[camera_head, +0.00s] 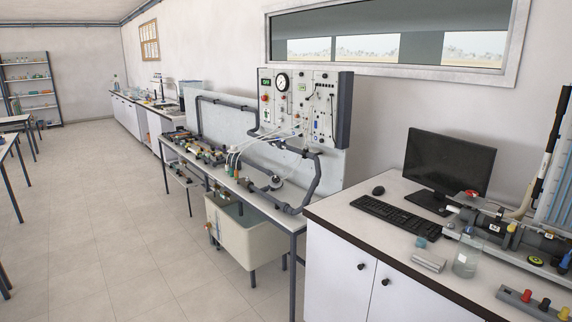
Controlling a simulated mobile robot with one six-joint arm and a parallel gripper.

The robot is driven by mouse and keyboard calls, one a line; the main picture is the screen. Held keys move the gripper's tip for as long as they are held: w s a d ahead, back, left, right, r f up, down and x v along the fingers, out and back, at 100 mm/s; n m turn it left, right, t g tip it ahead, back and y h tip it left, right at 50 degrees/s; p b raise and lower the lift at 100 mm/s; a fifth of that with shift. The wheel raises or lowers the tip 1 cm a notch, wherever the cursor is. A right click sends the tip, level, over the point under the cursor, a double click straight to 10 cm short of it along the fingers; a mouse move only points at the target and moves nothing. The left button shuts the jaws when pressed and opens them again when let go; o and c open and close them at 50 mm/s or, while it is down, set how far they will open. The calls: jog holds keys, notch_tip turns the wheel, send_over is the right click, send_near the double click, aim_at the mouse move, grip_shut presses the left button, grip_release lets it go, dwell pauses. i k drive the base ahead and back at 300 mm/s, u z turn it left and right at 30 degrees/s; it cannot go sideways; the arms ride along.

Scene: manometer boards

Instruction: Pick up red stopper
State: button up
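A small red stopper (528,295) stands upright in a grey strip holder (512,300) at the lower right, on the white bench top near its front edge. A black stopper (545,303) and a yellow stopper (565,311) stand to its right in the same holder. Another small red part (472,194) sits on the apparatus behind; I cannot tell what it is. My gripper is not in view.
A clear beaker (466,257) stands behind and left of the holder. A pipe apparatus (540,240) fills the bench's back right. Open floor (110,230) lies left.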

aim_at(526, 298)
jog(key=z, duration=4.7)
jog(key=i, duration=0.1)
jog(key=u, duration=3.3)
